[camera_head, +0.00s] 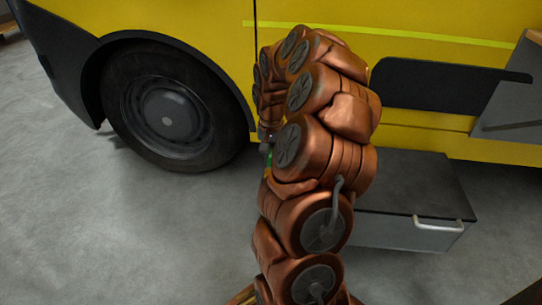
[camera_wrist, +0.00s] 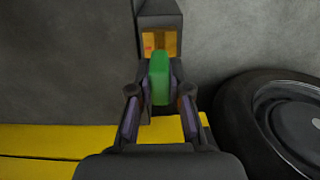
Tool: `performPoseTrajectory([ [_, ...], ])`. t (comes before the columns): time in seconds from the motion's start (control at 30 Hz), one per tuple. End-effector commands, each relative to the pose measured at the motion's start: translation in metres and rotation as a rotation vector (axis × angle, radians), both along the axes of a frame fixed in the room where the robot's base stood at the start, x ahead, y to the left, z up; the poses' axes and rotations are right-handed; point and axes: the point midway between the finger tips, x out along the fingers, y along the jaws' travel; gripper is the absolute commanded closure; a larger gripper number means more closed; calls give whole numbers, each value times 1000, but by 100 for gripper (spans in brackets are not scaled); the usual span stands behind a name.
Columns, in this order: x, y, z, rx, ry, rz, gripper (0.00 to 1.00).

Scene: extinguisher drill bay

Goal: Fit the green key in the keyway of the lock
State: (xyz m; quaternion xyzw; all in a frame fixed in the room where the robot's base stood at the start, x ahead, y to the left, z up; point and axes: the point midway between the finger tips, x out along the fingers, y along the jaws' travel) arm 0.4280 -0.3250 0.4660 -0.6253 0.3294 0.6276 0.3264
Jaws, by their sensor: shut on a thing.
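The green key (camera_wrist: 159,77) is between the fingertips of my gripper (camera_wrist: 160,88), which is shut on it, in the wrist view. Just beyond the key in that view is a dark housing with an orange-yellow face (camera_wrist: 158,42), possibly the lock. The keyway itself cannot be made out, and I cannot tell whether the key touches the housing. In the head view my arm hides most of the gripper; only a small green bit of the key (camera_head: 268,158) shows at the arm's left edge. The lock is not clearly visible there.
A yellow vehicle (camera_head: 200,22) with a black wheel (camera_head: 165,110) stands behind my arm. A dark grey box with a handle (camera_head: 438,224) is on the right. A dark panel (camera_head: 440,88) is on the vehicle's side. Grey floor is clear at the left.

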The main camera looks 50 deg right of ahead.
Motion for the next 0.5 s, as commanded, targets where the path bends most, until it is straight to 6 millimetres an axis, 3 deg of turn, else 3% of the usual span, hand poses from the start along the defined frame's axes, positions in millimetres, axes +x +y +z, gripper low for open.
performPoseTrajectory([
  [0.5,0,0,-7,-1,-1,1,100],
])
